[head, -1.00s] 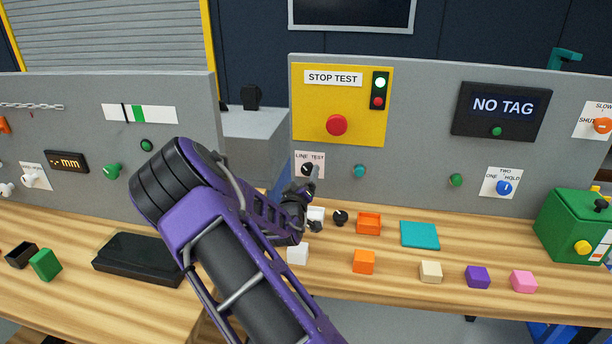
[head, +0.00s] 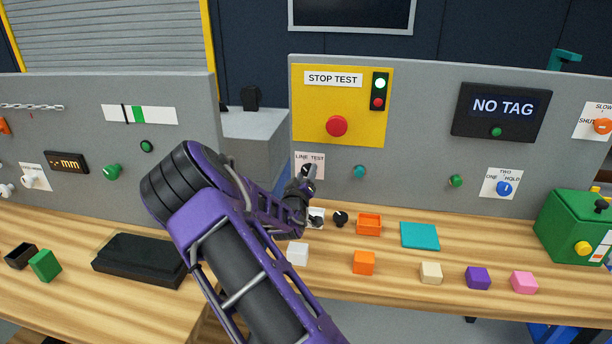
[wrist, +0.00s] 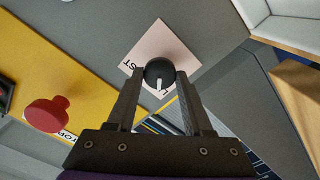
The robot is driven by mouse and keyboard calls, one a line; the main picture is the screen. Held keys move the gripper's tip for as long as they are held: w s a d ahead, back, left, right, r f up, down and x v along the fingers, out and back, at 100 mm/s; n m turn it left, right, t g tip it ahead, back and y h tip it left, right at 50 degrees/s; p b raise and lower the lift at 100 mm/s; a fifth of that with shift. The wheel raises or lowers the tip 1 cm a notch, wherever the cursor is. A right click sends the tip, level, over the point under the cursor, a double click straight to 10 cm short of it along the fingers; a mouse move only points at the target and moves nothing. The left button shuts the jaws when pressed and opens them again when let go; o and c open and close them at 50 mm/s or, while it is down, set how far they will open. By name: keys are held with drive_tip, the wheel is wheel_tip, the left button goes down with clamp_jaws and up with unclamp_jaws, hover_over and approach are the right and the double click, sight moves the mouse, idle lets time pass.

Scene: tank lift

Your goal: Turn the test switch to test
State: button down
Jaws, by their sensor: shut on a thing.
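The test switch is a black knob with a white pointer mark, seen in the wrist view (wrist: 160,72) and, small and partly covered, in the head view (head: 306,169). It sits on a pale plate (wrist: 150,48) reading LINE at left and TEST at right in the head view. My gripper (wrist: 160,77) is shut on the knob, one finger on each side, and also shows at the plate in the head view (head: 308,175). The white mark points down in the wrist view, toward the LINE lettering, which is partly hidden. The TEST lettering lies to its left.
Above the switch is a yellow STOP TEST panel (head: 378,126) with a red button (head: 337,125) and a lamp pair (head: 379,91). A teal button (head: 359,171) is to the right. Small blocks and an orange tray (head: 369,223) lie on the bench below.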

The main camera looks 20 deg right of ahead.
drive_tip(key=shift+f+m+b, duration=0.1)
drive_tip(key=shift+m+b, duration=0.2)
drive_tip(key=shift+m, duration=0.1)
drive_tip(key=shift+m+b, duration=0.55)
drive_tip(key=shift+m, duration=7.05)
drive_tip(key=shift+c, duration=1.5)
unclamp_jaws()
